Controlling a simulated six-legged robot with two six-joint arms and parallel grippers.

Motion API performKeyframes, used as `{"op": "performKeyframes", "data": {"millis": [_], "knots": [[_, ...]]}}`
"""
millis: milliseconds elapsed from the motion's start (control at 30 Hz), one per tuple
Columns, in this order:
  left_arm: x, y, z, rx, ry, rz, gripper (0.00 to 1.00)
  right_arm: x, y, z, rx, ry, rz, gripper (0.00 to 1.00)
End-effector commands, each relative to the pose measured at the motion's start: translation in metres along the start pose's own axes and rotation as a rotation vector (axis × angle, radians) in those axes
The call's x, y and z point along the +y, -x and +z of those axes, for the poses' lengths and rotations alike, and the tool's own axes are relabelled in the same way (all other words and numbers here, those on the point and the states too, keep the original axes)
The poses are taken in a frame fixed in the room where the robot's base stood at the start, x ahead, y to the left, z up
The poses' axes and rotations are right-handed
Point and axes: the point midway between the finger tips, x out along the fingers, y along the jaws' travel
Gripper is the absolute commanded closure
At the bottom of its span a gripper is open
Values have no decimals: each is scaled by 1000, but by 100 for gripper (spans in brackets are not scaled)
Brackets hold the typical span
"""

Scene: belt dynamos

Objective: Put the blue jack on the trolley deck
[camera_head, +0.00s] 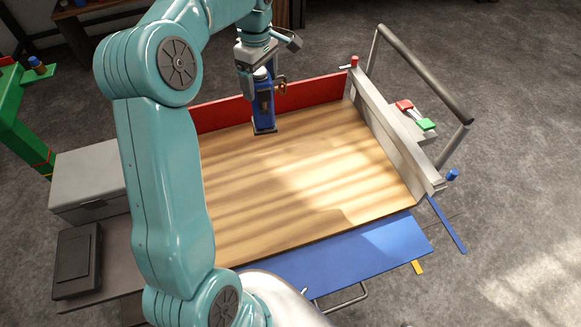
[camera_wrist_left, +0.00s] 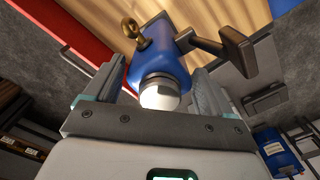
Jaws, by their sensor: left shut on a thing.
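The blue jack (camera_head: 263,105) is upright near the back edge of the wooden trolley deck (camera_head: 300,175), in front of the red side board (camera_head: 310,93). Its base looks on or just above the deck; I cannot tell which. My left gripper (camera_head: 259,72) is shut on the jack's top from above. In the left wrist view, the blue jack (camera_wrist_left: 160,60) with its silver top, brass ring and dark handle sits between the fingers of my left gripper (camera_wrist_left: 163,92). My right gripper is not in view.
A grey end wall (camera_head: 385,140) and push handle (camera_head: 425,70) bound the deck on the right. A blue flap (camera_head: 350,253) hangs at the front. A grey box (camera_head: 88,180) and a black case (camera_head: 77,262) stand left. The deck's middle is bare.

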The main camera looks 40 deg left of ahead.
Motion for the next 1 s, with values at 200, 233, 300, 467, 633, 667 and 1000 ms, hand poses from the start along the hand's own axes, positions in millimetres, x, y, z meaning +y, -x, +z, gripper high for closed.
{"op": "performKeyframes", "data": {"millis": [200,233,300,467,633,667,1000], "knots": [[-5,6,-18,1,121,4,100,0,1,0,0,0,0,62],[-4,2,-18,1,124,3,100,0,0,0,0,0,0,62],[-4,-12,-18,0,125,1,100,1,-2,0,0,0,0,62],[-4,-52,-18,0,124,2,100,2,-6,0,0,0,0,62],[-4,-93,-18,0,123,1,100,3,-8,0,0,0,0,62],[-4,-100,-18,0,122,1,100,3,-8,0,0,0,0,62],[-3,-144,-18,1,122,6,100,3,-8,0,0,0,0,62]]}}
